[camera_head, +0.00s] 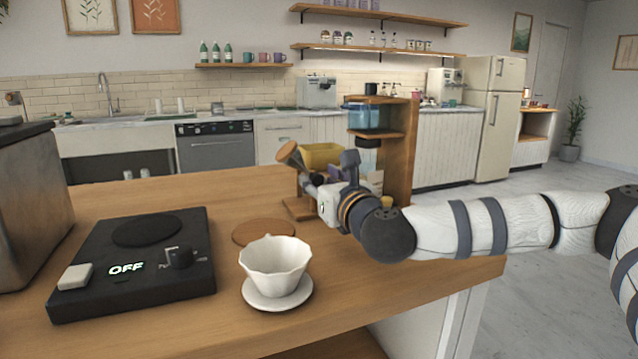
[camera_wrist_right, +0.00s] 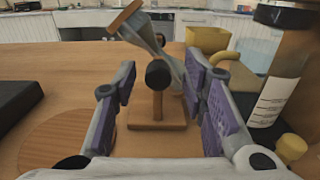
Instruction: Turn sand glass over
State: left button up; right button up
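The sand glass shows in the head view (camera_head: 291,156) with its wooden end up and left. In the right wrist view the sand glass (camera_wrist_right: 146,35) leans diagonally on a wooden stand (camera_wrist_right: 135,116), with a round black knob (camera_wrist_right: 158,74) facing me. My right gripper (camera_head: 328,178) is at the stand. In the wrist view its purple finger pads (camera_wrist_right: 160,82) are apart, one on each side of the knob, with gaps on both sides. The sand glass's lower end is partly hidden behind the right finger. My left gripper is not in view.
A black scale (camera_head: 130,270) reading OFF lies on the wooden counter at left. A white dripper cup (camera_head: 274,266) on a saucer and a round wooden coaster (camera_head: 263,232) stand nearer. A yellow container (camera_head: 320,156) and a wooden shelf unit (camera_head: 399,150) are close behind the gripper.

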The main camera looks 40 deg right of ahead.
jog(key=shift+f, duration=0.1)
jog(key=v, duration=0.7)
jog(key=shift+s, duration=0.3)
